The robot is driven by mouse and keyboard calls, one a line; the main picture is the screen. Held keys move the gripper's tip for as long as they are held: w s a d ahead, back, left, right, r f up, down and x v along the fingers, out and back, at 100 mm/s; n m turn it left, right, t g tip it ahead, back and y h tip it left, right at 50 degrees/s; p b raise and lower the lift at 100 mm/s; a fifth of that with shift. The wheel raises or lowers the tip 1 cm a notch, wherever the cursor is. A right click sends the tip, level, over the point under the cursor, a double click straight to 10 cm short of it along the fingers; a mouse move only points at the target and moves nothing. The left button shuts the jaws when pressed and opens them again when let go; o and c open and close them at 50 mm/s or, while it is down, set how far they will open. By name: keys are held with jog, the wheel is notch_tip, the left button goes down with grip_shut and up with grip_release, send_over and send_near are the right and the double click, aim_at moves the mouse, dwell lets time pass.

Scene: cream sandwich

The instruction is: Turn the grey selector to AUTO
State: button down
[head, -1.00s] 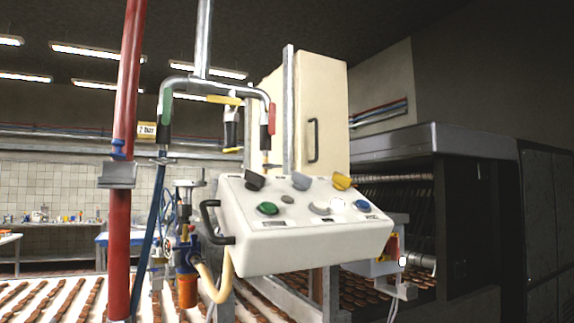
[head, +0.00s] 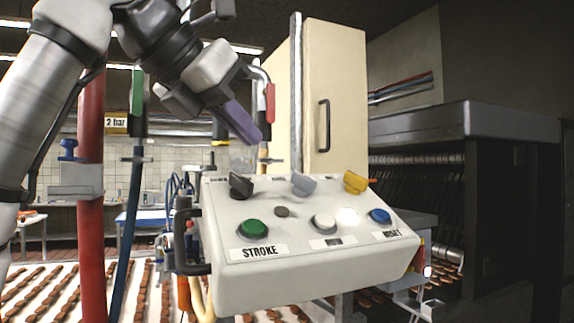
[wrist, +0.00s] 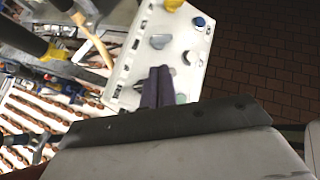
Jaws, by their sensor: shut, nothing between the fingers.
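The grey selector (head: 303,184) is the middle one of three knobs along the back of the white control box (head: 310,278). Its lever is tilted, and I cannot read its label. In the wrist view the grey selector (wrist: 159,41) lies just beyond my fingertips. My gripper (head: 258,138), with purple fingers, is above the back edge of the box, up and left of the grey selector and apart from it. The fingers are together and empty; they also show in the wrist view (wrist: 160,70).
A black selector (head: 240,186) and a yellow selector (head: 355,182) flank the grey one. In front are a green button (head: 253,229), a white button (head: 323,222) and a blue button (head: 380,216). A red pipe (head: 91,250) stands left, a cream cabinet (head: 345,90) behind.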

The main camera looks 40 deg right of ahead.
aim_at(295, 188)
jog(key=x, duration=0.3)
jog(key=p+x, duration=0.1)
jog(key=x, duration=0.6)
jog(key=shift+w+a+f, duration=0.1)
jog(key=shift+w, duration=0.15)
jog(key=shift+a, duration=0.15)
